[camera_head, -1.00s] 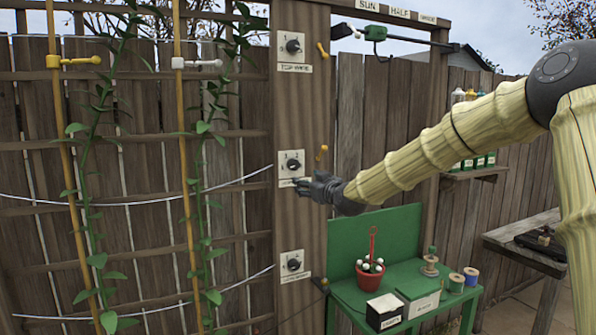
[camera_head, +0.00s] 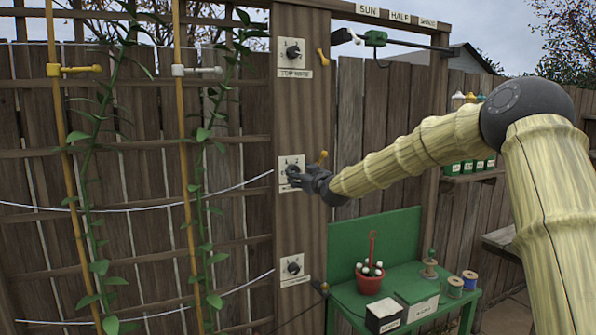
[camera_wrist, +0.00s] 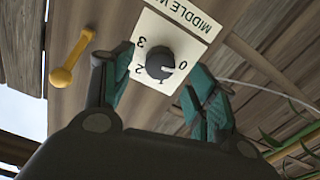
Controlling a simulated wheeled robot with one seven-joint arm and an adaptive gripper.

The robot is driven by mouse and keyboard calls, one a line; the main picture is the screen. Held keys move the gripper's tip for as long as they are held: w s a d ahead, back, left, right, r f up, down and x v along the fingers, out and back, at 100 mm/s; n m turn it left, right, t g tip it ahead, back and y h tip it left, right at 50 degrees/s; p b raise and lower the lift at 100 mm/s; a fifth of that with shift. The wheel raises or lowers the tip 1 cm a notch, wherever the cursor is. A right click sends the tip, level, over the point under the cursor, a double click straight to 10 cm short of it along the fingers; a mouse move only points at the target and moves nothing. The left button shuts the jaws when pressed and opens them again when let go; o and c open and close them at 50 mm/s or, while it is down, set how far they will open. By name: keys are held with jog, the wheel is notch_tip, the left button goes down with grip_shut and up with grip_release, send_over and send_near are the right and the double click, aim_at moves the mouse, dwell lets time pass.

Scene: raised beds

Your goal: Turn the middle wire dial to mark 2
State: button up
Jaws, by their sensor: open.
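The middle wire dial (camera_wrist: 159,63) is a dark round knob on a white plate (camera_wrist: 183,25) marked with 0, 1, 2 and 3. It sits on the wooden post, and the plate also shows in the head view (camera_head: 284,160). My gripper (camera_wrist: 163,73) is open, with one teal-padded finger on each side of the dial and visible gaps between. In the head view my gripper (camera_head: 296,174) is at the middle plate and covers part of the dial. The dial's pointer seems to face the 0 side, but I cannot tell exactly.
A top dial (camera_head: 292,51) and a lower dial (camera_head: 292,266) are on the same post. A yellow lever (camera_wrist: 72,60) sticks out beside the middle plate. Below right, a green bench (camera_head: 408,272) holds a red pot (camera_head: 369,280), boxes and spools.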

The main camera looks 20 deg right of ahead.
aim_at(294, 170)
jog(key=shift+w+a+p, duration=0.1)
jog(key=shift+w+p, duration=0.3)
jog(key=shift+w, duration=0.95)
jog(key=c, duration=1)
